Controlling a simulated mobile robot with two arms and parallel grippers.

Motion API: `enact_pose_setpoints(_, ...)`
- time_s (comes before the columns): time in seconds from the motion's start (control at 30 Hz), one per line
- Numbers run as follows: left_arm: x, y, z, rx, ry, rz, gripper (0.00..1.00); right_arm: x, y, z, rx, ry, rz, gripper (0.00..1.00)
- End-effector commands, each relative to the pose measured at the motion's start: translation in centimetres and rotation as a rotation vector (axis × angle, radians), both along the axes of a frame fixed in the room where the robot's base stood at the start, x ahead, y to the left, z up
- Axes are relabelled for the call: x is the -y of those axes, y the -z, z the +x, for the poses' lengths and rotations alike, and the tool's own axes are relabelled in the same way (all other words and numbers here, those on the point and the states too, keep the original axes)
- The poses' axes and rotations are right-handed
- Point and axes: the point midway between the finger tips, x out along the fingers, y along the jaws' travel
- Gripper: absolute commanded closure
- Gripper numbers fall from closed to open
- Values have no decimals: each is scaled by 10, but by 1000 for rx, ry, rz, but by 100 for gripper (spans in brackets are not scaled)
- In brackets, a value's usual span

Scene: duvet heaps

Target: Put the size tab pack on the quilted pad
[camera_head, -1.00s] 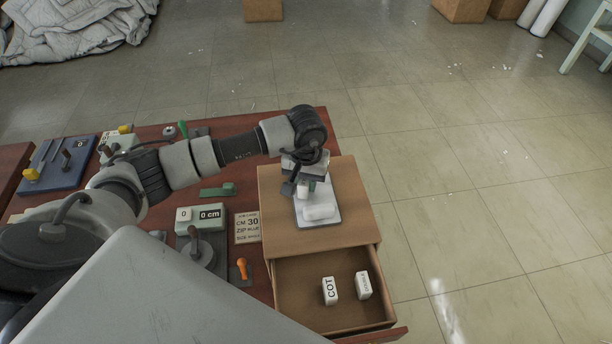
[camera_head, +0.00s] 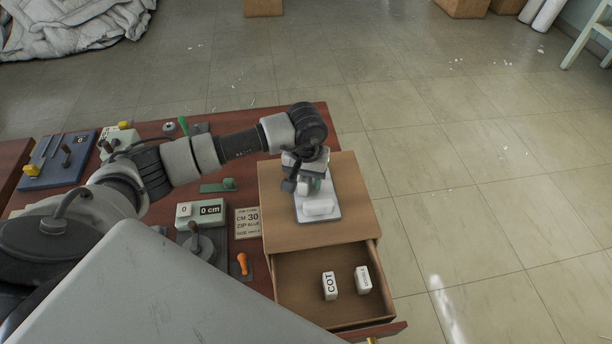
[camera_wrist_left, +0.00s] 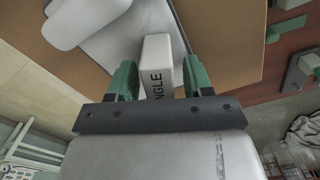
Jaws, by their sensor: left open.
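A white block lettered "NGLE" (camera_wrist_left: 157,65), the first letters hidden, stands between the green fingers of my left gripper (camera_wrist_left: 155,80) in the left wrist view. The fingers are open, one on each side of it. In the head view my left gripper (camera_head: 306,184) is low over a pale grey flat pad (camera_head: 331,190) on top of a wooden drawer unit. A white rounded piece (camera_head: 319,207) lies on the pad's near part. Two more white blocks, one lettered COT (camera_head: 329,286) and one with small lettering (camera_head: 362,280), sit in the open drawer. My right gripper is out of view.
The wooden drawer unit (camera_head: 282,235) has its drawer pulled out at the front. Left of it, a red-brown table holds a "0 cm" display box (camera_head: 201,213), a lettered card (camera_head: 247,222) and an orange-handled tool (camera_head: 242,263). Open tiled floor lies to the right.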

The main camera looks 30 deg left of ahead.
Motion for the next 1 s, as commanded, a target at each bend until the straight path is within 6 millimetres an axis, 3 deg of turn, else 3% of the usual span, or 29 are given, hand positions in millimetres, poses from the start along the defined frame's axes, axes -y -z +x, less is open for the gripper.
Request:
enact_pose_setpoints(0.17, 0, -27, 1, 7, 2, 0, 50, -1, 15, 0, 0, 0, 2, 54)
enact_pose_setpoints(0.4, 0, -80, 1, 7, 1, 0, 50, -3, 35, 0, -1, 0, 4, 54)
enact_pose_setpoints(0.6, 0, -110, 1, 3, 0, 0, 50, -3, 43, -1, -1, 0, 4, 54)
enact_pose_setpoints(1.0, 0, -121, 0, 0, -1, 0, 50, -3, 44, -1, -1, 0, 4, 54)
